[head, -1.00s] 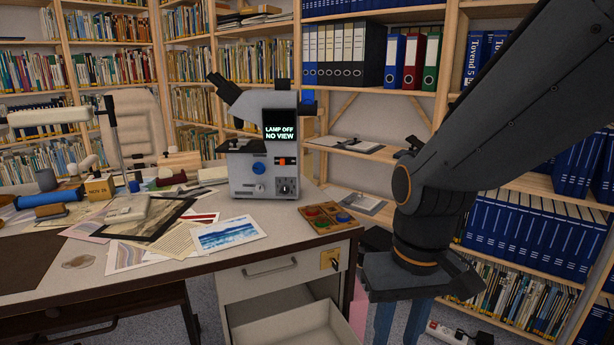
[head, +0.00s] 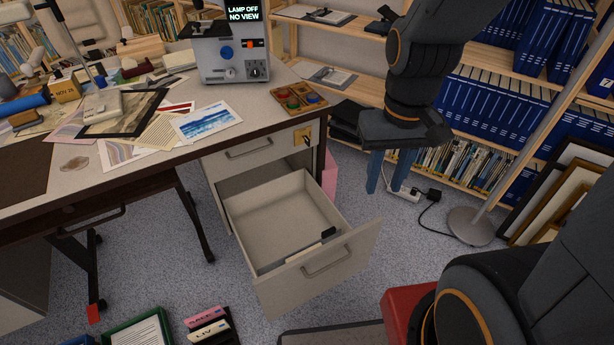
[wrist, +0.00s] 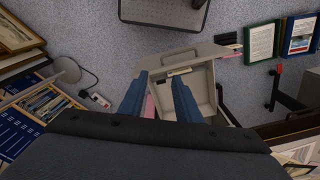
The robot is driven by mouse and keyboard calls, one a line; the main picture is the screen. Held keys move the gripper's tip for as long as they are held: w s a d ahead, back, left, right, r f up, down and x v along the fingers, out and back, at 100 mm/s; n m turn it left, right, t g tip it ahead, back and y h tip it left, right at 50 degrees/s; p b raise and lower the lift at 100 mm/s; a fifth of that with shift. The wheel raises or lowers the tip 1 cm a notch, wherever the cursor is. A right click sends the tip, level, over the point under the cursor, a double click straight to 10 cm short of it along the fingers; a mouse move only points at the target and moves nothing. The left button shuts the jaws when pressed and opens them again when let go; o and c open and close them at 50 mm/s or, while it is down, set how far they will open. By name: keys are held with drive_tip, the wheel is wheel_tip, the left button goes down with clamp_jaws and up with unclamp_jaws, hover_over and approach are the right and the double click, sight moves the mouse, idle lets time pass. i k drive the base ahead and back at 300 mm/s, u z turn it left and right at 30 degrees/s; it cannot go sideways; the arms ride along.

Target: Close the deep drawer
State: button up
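The deep drawer (head: 275,215) is a light grey box under the desk, pulled well out, with a bar handle (head: 326,262) on its front panel. A few small items lie inside near its front. The drawer also shows in the wrist view (wrist: 200,90), beyond my fingers. My gripper (head: 382,172) hangs to the right of the drawer and higher than it, pointing down, touching nothing. Its two blue fingers are apart with nothing between them, as the wrist view also shows (wrist: 158,97).
The shallow drawer (head: 250,150) above is shut, with a key plate at its right. Folders (head: 208,325) lie on the floor. A lamp base (head: 472,226) and leaning frames (head: 555,195) stand right.

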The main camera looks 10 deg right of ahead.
sight(270, 221)
drive_tip(key=z, duration=1.25)
drive_tip(key=k, duration=1)
drive_tip(key=u, duration=1.1)
drive_tip(key=i, duration=0.5)
